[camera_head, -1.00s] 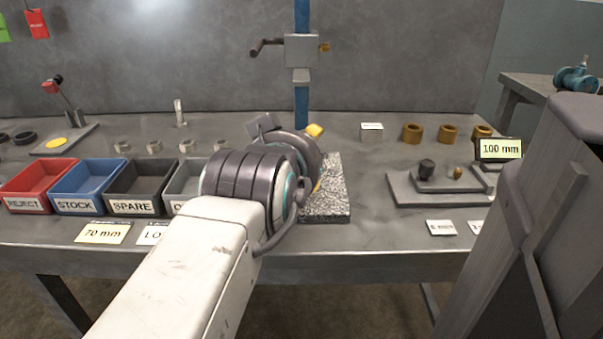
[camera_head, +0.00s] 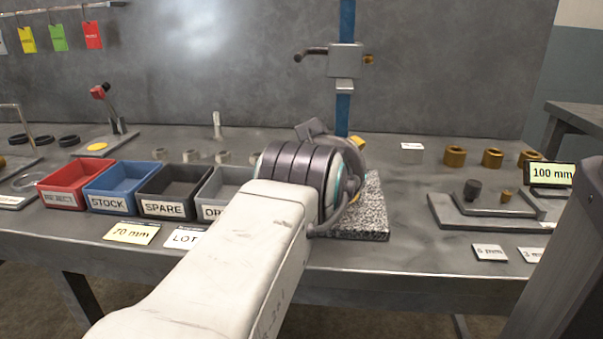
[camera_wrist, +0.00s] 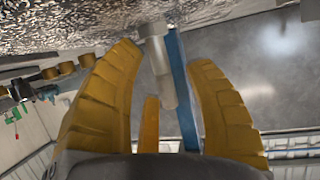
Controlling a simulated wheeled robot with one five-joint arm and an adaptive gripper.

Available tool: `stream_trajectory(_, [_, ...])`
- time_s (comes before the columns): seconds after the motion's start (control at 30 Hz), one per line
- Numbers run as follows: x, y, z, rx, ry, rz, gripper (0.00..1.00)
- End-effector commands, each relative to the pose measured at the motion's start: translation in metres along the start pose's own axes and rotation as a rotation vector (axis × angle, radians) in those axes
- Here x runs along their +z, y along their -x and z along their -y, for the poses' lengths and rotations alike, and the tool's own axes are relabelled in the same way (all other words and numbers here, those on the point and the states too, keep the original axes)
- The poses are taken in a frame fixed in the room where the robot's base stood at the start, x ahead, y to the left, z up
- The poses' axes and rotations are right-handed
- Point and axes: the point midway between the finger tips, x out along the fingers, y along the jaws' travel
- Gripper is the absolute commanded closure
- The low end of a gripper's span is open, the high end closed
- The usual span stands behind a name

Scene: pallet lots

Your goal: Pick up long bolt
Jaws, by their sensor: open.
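A pale grey bolt (camera_wrist: 160,65) with a wider head shows in the wrist view. Its head is against the speckled granite block (camera_wrist: 60,22) and its shank points away from it. My gripper (camera_wrist: 165,58) has its yellow fingers apart on either side of the bolt, with gaps visible, so it is not gripped. In the head view the granite block (camera_head: 362,222) is partly covered by my wrist, which hides the bolt and most of the gripper. Another upright pale bolt-like piece (camera_head: 217,124) stands at the back of the bench.
A blue post (camera_head: 345,110) with a clamp stands behind the block. Red (camera_head: 62,199), blue (camera_head: 107,202), SPARE (camera_head: 163,208) and grey (camera_head: 211,212) bins are at left. Brass rings (camera_head: 455,157) and a stepped grey plate (camera_head: 480,222) are at right, with clear bench between.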

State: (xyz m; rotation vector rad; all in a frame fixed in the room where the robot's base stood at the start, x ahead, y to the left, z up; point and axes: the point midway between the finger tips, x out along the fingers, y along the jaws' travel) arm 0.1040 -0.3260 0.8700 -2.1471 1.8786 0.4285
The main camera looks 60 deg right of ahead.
Motion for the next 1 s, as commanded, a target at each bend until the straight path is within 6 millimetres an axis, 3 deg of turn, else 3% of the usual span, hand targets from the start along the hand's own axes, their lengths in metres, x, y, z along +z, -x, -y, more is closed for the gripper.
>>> stream_trajectory(0.5, [0.0001, 0.0001, 0.0000, 0.000, 0.000, 0.000, 1.00])
stream_trajectory(1.0, [-0.0007, 0.0002, 0.0001, 0.000, 0.000, -0.001, 1.00])
